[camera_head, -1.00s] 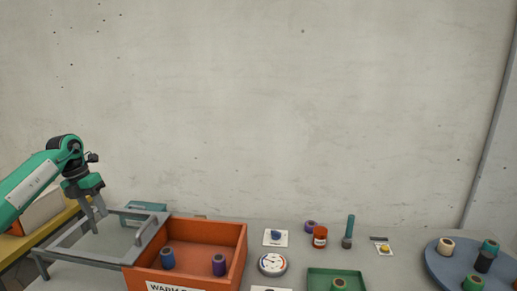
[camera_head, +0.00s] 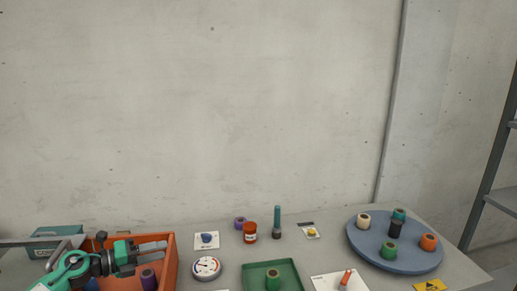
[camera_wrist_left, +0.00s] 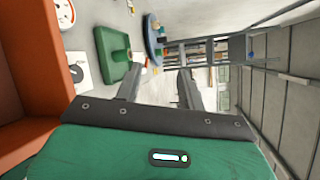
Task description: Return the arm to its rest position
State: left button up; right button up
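My left arm reaches in from the lower left in the head view. Its green and dark left gripper (camera_head: 164,250) is over the orange box (camera_head: 173,272), with its fingers pointing right. In the left wrist view the two grey fingers (camera_wrist_left: 160,72) stand apart with nothing between them, so the gripper is open and empty. The arm hides much of the box; a purple spool (camera_head: 149,280) shows in it below the fingers. My right gripper is not in view.
A round gauge (camera_head: 206,267), a green tray (camera_head: 246,276) with a green spool, an orange jar (camera_head: 250,233) and a teal-topped stick (camera_head: 277,220) stand right of the box. A blue round turntable (camera_head: 365,249) holds several spools. A shelf rack (camera_head: 500,198) stands at far right.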

pick_arm(q)
jog(key=s+d+n+t+y, duration=0.3)
jog(key=d+n+t, duration=0.2)
jog(key=n+t, duration=0.45)
jog(key=s+f+n+g+y, duration=1.05)
jog(key=s+f+n, duration=0.65)
jog(key=s+n, duration=0.3)
jog(key=s+d+f+n+g+h, duration=0.1)
jog(key=s+d+f+g, duration=0.15)
jog(key=s, duration=0.45)
jog(key=s+d+f+n+g, duration=0.1)
jog(key=s+g, duration=0.2)
jog(key=s, duration=0.4)
notch_tip(320, 180, down, 29)
jog(key=p, duration=0.1)
jog(key=s+a+f+g+p, duration=0.1)
jog(key=s+a+f+g, duration=0.1)
jog(key=s+f, duration=1.7)
jog(key=shift+s+a+f+m, duration=0.25)
jog(key=shift+s+a+m, duration=0.2)
jog(key=shift+a, duration=0.1)
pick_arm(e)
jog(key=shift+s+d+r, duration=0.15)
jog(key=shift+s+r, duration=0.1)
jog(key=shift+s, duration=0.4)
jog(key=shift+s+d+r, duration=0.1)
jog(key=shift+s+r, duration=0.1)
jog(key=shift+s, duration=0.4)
